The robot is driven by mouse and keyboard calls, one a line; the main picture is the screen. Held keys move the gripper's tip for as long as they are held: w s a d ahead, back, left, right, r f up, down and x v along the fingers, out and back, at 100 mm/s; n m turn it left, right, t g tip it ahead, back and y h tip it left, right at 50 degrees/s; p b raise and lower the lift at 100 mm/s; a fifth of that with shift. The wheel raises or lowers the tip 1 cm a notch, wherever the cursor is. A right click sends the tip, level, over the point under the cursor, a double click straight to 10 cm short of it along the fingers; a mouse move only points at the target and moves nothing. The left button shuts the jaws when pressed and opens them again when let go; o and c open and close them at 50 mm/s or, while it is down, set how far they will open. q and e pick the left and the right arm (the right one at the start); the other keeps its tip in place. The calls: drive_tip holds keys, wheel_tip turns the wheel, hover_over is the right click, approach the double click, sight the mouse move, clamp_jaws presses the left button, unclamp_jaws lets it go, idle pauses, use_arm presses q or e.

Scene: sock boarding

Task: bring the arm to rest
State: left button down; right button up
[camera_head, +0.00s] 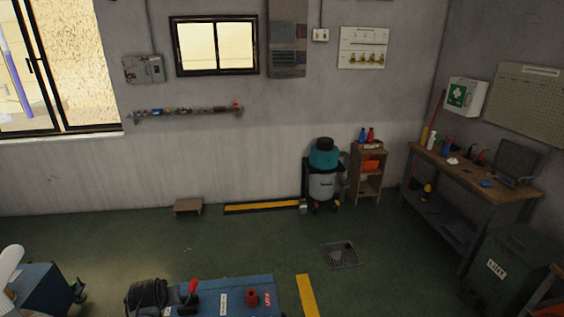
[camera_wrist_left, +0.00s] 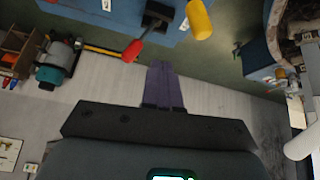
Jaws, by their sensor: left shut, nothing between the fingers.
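My left gripper (camera_wrist_left: 161,68) shows in the left wrist view, with its two dark purplish fingers pressed together and nothing between them. It points toward the blue-topped bench (camera_wrist_left: 110,30) at the top of that view and looks apart from it. My left gripper is not seen in the head view. My right gripper is in neither view.
In the head view the blue bench (camera_head: 232,284) at the bottom carries a black machine (camera_head: 148,296), a red-handled lever (camera_head: 192,288) and a red spool (camera_head: 252,299). A blue cabinet (camera_head: 46,286) stands at lower left. Green floor beyond is mostly clear.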

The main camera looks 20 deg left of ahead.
use_arm(q)
drive_tip(key=s+d+f+m+g+h, duration=0.1)
drive_tip(key=s+d+f+m+h, duration=0.2)
drive_tip(key=s+d, duration=1.05)
drive_tip(key=s+d+f+m+g, duration=0.1)
drive_tip(key=s+d+f+m, duration=0.3)
drive_tip(key=s+d, duration=0.9)
drive_tip(key=s+a+r+p, duration=0.1)
drive_tip(key=r+p, duration=0.9)
drive_tip(key=r, duration=0.1)
drive_tip(key=s+a+r+m+p, duration=0.1)
drive_tip(key=s+r+p, duration=0.1)
drive_tip(key=r+p, duration=0.9)
drive_tip(key=shift+s+r+m, duration=0.25)
drive_tip(key=shift+r+m, duration=0.05)
drive_tip(key=shift+r, duration=0.3)
drive_tip(key=shift+a, duration=0.1)
